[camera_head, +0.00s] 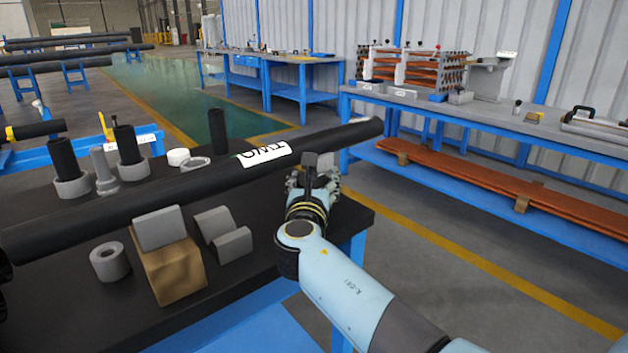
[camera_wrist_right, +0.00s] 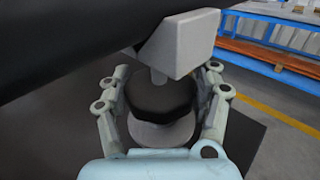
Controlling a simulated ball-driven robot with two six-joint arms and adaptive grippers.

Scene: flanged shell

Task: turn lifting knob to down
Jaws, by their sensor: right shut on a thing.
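The lifting knob (camera_wrist_right: 160,95) is a dark round piece on a support under the long black tube (camera_head: 200,188). In the wrist view a grey head (camera_wrist_right: 182,42) on a short stem stands above the knob, close to the tube, and a round grey base (camera_wrist_right: 162,132) shows below it. My right gripper (camera_wrist_right: 161,92) has its fingers on both sides of the knob and is shut on it. In the head view my right gripper (camera_head: 312,182) is at the table's right end and mostly hides the knob.
The black table (camera_head: 110,315) holds a wooden block (camera_head: 178,270) with a grey piece on top, a grey V-shaped block (camera_head: 224,235), a grey ring (camera_head: 110,262) and several upright cylinders behind the tube. A blue-framed bench (camera_head: 460,112) stands at the right, beyond a floor gap.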

